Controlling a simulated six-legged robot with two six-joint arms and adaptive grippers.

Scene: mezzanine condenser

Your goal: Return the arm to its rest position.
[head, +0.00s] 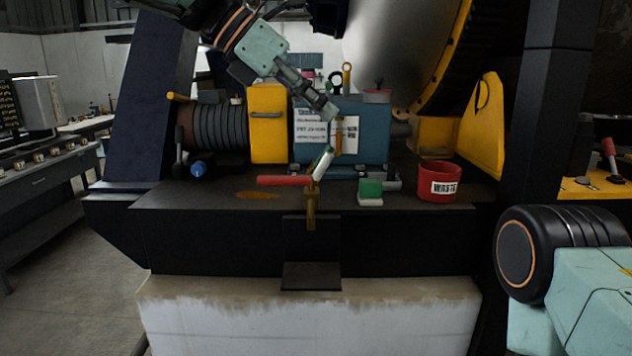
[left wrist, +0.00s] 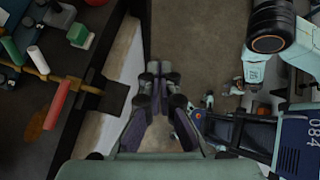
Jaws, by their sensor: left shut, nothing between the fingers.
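My left gripper (head: 331,110) comes in from the upper left in the head view, in front of the blue housing (head: 374,140). Its fingers are closed together and hold nothing. In the left wrist view the shut fingers (left wrist: 160,80) point away over the floor beside the bench edge, clear of any object. My right arm shows at the lower right of the head view, but its gripper is out of the picture.
A brass valve (head: 311,208) with a red lever (head: 284,181) and a white-ended lever (head: 323,163) stands at the bench front (head: 220,205). A green and white block (head: 370,192) and a red waste bucket (head: 438,182) stand to its right. A yellow bracket (head: 484,125) rises behind.

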